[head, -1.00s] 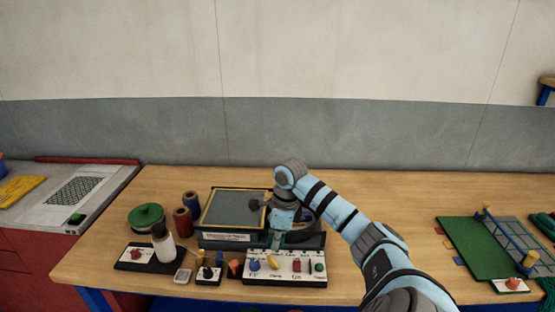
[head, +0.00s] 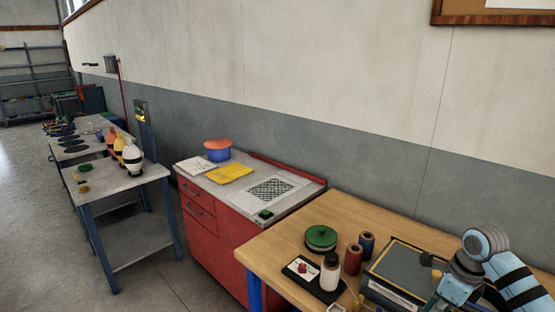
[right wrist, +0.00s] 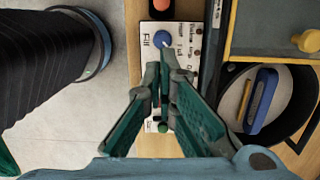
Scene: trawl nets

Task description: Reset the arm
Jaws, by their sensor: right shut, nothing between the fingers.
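My right arm (head: 495,255) comes in at the lower right corner of the head view, bent over the wooden bench. In the right wrist view my right gripper (right wrist: 166,68) is shut and empty. I cannot tell the exact gap between fingertips and panel. My left gripper is in no view.
The wooden bench (head: 285,240) holds a green round spool (head: 320,237), a dark red spool (head: 353,259), a white bottle (head: 330,272) and a framed box (head: 400,262). Left of it stands a red cabinet (head: 215,240).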

